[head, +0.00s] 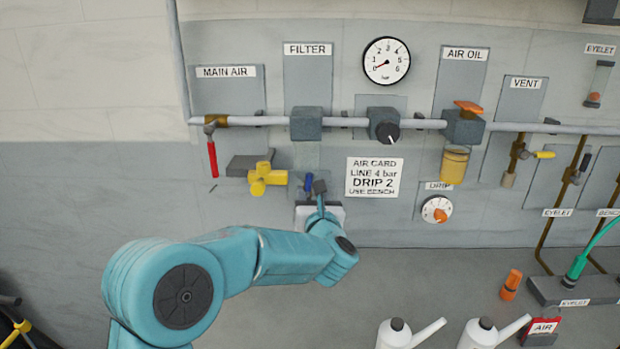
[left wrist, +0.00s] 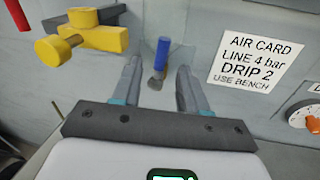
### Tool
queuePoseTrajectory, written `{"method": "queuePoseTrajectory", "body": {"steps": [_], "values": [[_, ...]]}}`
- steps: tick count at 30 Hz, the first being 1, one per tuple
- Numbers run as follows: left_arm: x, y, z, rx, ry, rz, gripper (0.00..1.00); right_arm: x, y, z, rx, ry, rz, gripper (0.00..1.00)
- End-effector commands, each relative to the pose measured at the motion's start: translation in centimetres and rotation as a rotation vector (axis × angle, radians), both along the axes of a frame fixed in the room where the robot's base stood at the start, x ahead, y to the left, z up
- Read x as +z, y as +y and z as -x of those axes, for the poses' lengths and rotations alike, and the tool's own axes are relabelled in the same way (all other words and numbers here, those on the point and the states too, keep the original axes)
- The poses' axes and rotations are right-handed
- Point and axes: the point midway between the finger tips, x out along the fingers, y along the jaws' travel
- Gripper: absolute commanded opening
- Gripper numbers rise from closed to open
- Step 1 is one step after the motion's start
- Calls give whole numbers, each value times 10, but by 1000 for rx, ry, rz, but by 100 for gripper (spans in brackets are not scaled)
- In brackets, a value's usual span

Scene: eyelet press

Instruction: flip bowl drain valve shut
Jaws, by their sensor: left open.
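The bowl drain valve has a small blue lever (head: 308,182) below the filter (head: 306,124). In the left wrist view the blue lever (left wrist: 161,53) points upward, with a small dark end below it. My left gripper (head: 319,188) is at the wall panel beside the lever, partly hidden behind my own wrist. In the left wrist view its two fingers (left wrist: 158,70) are open and empty. The lever shows between and just beyond the fingertips, and I cannot tell whether either finger touches it. My right gripper is not in view.
A yellow knob (head: 267,178) sits close left of the lever, with a red handle (head: 212,159) farther left. The air card (head: 374,177) is to the right. White bottles (head: 397,334) stand at the lower right. The wall below the card is clear.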

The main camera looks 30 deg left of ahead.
Motion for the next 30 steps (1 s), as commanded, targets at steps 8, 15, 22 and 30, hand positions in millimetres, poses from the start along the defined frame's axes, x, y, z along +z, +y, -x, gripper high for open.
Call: {"method": "queuePoseTrajectory", "body": {"steps": [8,15,22,30], "values": [[1,26,-30,1,1,0,43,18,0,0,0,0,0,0],[-1,29,-34,-1,1,-1,43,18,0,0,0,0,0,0],[-1,28,-34,-1,1,-1,1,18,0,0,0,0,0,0],[-1,29,-34,-1,2,-4,0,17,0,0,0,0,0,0]]}}
